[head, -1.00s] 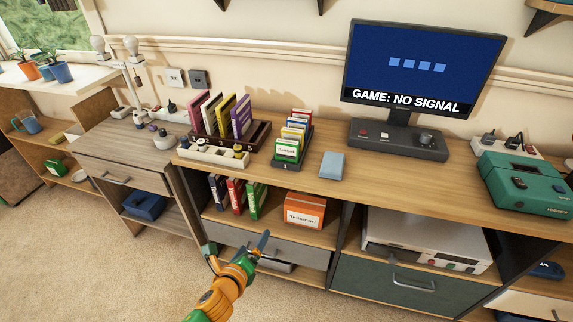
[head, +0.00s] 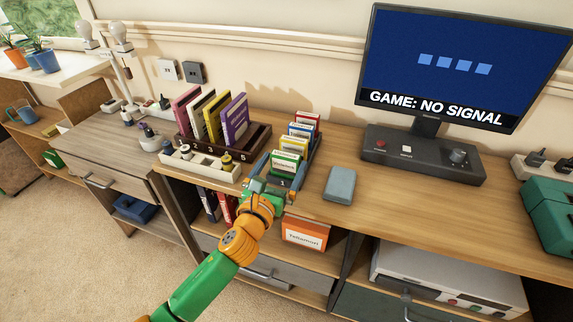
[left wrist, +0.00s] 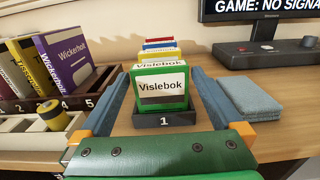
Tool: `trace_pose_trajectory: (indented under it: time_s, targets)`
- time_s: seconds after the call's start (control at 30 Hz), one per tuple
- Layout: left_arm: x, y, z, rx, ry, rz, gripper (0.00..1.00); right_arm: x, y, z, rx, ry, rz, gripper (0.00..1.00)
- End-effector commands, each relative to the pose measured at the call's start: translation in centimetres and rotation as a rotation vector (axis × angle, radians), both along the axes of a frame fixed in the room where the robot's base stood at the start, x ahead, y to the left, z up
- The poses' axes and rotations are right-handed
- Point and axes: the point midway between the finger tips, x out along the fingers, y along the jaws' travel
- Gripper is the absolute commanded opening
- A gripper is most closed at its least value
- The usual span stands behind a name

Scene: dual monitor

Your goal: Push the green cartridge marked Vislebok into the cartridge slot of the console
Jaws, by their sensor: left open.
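The green cartridge marked Vislebok (left wrist: 161,88) stands upright at the front of a dark rack numbered 1 (left wrist: 164,119). It also shows in the head view (head: 285,163). My left gripper (head: 279,174) is open in front of the rack. In the left wrist view its two blue-grey fingers reach forward on either side of the cartridge, with a gap at each side, so it is not gripped. A green device (head: 550,212) is cut off at the right edge, and a white device (head: 450,280) sits on the shelf below. I see no clear cartridge slot on either. My right gripper is not in view.
More cartridges stand behind the green one. A numbered holder with tall cases, one purple (head: 234,120), and a cream tray (head: 200,166) are to the left. A blue-grey block (head: 340,184) lies right of the rack.

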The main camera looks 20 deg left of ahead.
Motion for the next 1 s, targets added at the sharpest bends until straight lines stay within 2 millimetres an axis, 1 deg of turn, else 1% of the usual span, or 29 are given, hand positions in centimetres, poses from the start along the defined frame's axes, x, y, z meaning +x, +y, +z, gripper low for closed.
trace_pose_trajectory:
  time_s: [0.03, 0.13, 0.33, 0.37, 0.4, 0.47, 0.5, 0.57, 0.6, 0.63, 0.87, 0.97, 1.0]
  targets:
    - [0.9, 0.0, 0.0, -0.001, -0.002, 0.002, 1.00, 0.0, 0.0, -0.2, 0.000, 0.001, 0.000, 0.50]
    - [2.1, -0.1, 0.0, -0.001, -0.001, 0.001, 1.00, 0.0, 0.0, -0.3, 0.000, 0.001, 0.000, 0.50]
    - [2.3, -0.1, 0.0, -0.001, 0.001, 0.000, 1.00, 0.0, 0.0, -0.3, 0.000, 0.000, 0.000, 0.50]
    - [2.3, -0.1, 0.0, -0.001, 0.001, 0.000, 0.97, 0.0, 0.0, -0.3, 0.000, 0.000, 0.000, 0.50]
    - [2.3, -0.1, 0.0, -0.001, 0.001, 0.000, 0.86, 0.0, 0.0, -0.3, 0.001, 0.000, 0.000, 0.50]
    - [2.3, -0.1, 0.0, -0.001, 0.001, 0.000, 0.70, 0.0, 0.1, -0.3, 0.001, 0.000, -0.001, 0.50]
    - [2.3, -0.1, 0.0, -0.001, 0.001, 0.000, 0.59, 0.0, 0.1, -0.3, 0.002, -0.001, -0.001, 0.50]
    - [2.3, -0.1, 0.0, -0.001, 0.001, 0.000, 0.43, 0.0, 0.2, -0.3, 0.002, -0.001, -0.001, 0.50]
    - [2.3, -0.1, 0.0, -0.001, 0.001, 0.000, 0.33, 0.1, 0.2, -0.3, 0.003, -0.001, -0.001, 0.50]
    - [2.3, -0.1, 0.0, -0.001, 0.001, 0.000, 0.29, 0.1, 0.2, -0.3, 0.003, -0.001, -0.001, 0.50]
    - [2.3, -0.1, 0.2, -0.001, 0.000, 0.000, 0.29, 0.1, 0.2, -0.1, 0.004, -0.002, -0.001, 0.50]
    - [2.3, -0.1, 1.4, 0.000, -0.002, -0.001, 0.29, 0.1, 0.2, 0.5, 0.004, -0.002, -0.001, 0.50]
    - [2.3, -0.1, 2.1, 0.001, -0.002, -0.001, 0.29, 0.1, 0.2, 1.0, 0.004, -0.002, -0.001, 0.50]
